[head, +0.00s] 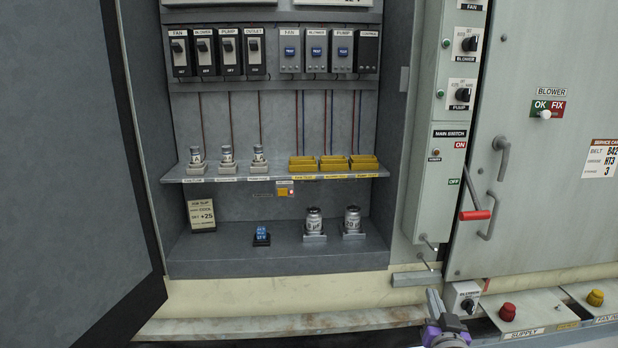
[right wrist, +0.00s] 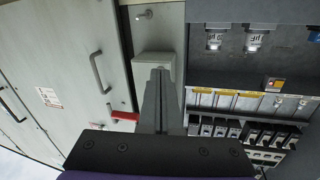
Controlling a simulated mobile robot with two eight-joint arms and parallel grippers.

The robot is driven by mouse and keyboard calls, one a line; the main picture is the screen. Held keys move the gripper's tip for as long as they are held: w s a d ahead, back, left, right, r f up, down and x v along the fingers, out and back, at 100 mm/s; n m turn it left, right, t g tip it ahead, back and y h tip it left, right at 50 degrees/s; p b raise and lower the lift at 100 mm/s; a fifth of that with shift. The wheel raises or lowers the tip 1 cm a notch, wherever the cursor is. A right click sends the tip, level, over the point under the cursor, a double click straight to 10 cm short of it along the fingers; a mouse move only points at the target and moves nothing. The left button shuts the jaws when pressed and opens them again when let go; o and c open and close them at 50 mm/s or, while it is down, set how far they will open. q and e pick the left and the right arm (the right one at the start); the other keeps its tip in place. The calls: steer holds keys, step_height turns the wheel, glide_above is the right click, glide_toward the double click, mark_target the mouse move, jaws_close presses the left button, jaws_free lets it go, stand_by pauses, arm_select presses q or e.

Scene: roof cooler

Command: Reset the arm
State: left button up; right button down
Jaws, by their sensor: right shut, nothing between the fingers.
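My right gripper (head: 437,306) is at the bottom of the head view, right of centre, pointing up. Its fingers are together and hold nothing. It is in front of the ledge below the main switch panel, beside a small switch box (head: 463,297). In the right wrist view the shut fingers (right wrist: 158,100) stand out before the grey panels. My left gripper is not in view.
An open cabinet (head: 280,225) has a shelf (head: 220,176) with fuses and yellow holders, and two capacitors (head: 352,221) below. Its open door (head: 75,150) fills the left. A red-handled main switch lever (head: 475,215) and a door handle (head: 501,157) stick out at right.

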steer(key=s+a+f+n+g+y, duration=0.1)
steer(key=s+a+f+g, duration=0.25)
steer(key=s+f, duration=0.5)
steer(key=s+a+f+n+g+y, duration=0.1)
steer(key=s+a+f+g, duration=0.3)
steer(key=s, duration=0.8)
steer(key=s+a+f+n+g+y, duration=0.1)
steer(key=s+a+f+g, duration=0.1)
steer(key=s+f+g, duration=0.55)
arm_select(q)
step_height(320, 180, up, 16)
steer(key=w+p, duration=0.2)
steer(key=p, duration=1.2)
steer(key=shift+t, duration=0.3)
arm_select(e)
step_height(320, 180, up, 15)
steer(key=s+t, duration=0.2)
steer(key=shift+s+t, duration=0.2)
steer(key=shift+t, duration=0.2)
